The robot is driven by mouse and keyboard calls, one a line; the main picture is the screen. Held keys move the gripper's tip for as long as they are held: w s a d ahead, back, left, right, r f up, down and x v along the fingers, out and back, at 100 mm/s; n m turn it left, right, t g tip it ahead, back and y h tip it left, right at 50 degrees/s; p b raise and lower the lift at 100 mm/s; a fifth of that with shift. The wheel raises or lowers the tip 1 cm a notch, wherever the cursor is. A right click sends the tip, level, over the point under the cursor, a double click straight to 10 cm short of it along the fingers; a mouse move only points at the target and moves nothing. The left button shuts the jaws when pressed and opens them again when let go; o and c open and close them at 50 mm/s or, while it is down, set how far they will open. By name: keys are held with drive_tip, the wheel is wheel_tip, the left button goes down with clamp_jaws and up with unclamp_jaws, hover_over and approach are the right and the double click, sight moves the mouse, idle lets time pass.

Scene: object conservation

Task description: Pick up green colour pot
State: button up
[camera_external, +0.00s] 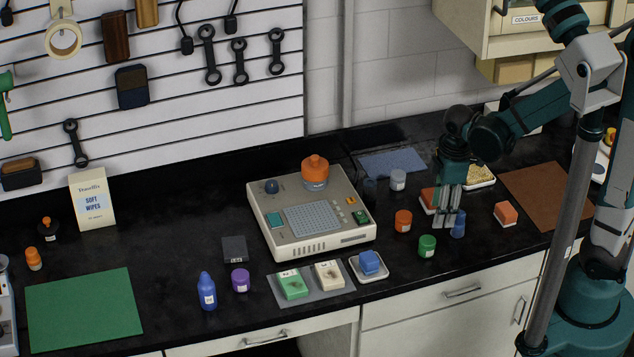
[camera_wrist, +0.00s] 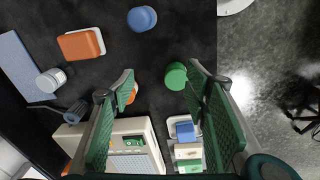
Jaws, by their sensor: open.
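The green colour pot (camera_external: 427,246) stands upright on the black bench, near its front edge. In the wrist view the green pot (camera_wrist: 176,77) lies between the fingertips in the picture, closer to the right finger. My gripper (camera_external: 445,219) points down above the bench, behind and slightly right of the green pot. It is open and empty, and the wrist view shows its two fingers (camera_wrist: 160,77) spread apart. A blue pot (camera_external: 458,226) stands by the fingers on the right; I cannot tell the exact gap. The left finger partly hides the orange pot (camera_wrist: 132,92).
An orange pot (camera_external: 403,221) and a pale pot (camera_external: 398,180) stand left of my gripper. An orange block (camera_external: 428,201) is behind it, another orange block (camera_external: 505,213) right. A blue block (camera_external: 370,262) on a white dish and a beige machine (camera_external: 310,235) are left.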

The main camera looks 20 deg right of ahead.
sight(428, 240)
drive_tip(key=a, duration=0.1)
drive_tip(key=s+a+f+n+p, duration=0.1)
drive_tip(key=s+a+n, duration=0.1)
drive_tip(key=a, duration=0.1)
drive_tip(key=shift+f+g+h, duration=0.3)
drive_tip(key=shift+f+g, duration=0.1)
drive_tip(key=shift+f, duration=0.1)
drive_tip(key=shift+f, duration=1.2)
drive_tip(key=shift+f, duration=0.1)
drive_tip(key=shift+f+b, duration=0.3)
drive_tip(key=shift+f, duration=2.2)
drive_tip(key=c, duration=1)
